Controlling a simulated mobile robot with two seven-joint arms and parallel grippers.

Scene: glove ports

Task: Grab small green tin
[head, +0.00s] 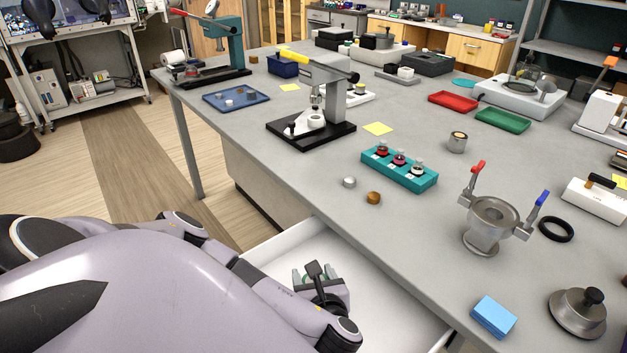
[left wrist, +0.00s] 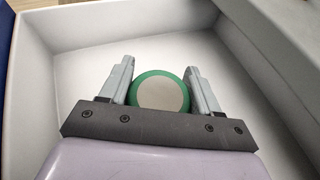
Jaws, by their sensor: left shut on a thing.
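The small green tin (left wrist: 160,92) has a green rim and a pale grey round top. It is between the two fingers of my left gripper (left wrist: 160,80) in the left wrist view, and the fingers are shut on its sides. In the head view my left gripper (head: 318,276) is inside the white open drawer (head: 380,315) below the table edge. Only a bit of green shows there between the fingers; the rest of the tin is hidden. My right gripper is not in view.
The drawer walls (left wrist: 55,60) surround my left gripper, and the drawer floor around it looks empty. The grey table (head: 300,190) overhangs the drawer's far side. A teal vial rack (head: 425,183), a metal pot (head: 490,222) and a blue block (head: 494,317) stand on the table.

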